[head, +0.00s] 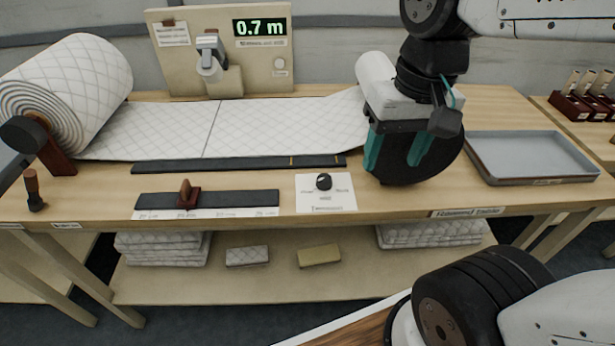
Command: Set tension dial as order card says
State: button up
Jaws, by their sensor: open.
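The tension dial is a small black knob (323,182) on a white printed plate (326,200) near the table's front edge. The print around the knob is too small to read. An order card (170,34) is pinned at the upper left of the beige back panel; its text is not legible. My gripper (395,150) has teal fingers, open and empty, above the table to the right of the dial and apart from it. My arm hides the table and fabric behind it.
A quilted roll (75,85) stands at the left, its white web (240,128) spread across the table. A slider (186,192) stands on a dark rail (240,199) left of the dial. A grey tray (530,155) lies at the right. The display (260,27) reads 0.7 m.

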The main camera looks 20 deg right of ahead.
jog(key=w+f+m+g+y, duration=0.1)
jog(key=w+f+m, duration=0.2)
jog(key=w, duration=0.3)
jog(key=w+f+m+g+y, duration=0.1)
jog(key=w+f+m, duration=0.1)
jog(key=w+m, duration=0.3)
jog(key=m+y, duration=0.2)
jog(key=m, duration=0.2)
send_near(325, 177)
jog(key=f, duration=0.1)
jog(key=x, duration=0.7)
jog(key=shift+s+a+f, duration=0.1)
jog(key=shift+a+f, duration=0.1)
jog(key=shift+a, duration=0.25)
jog(key=c, duration=1)
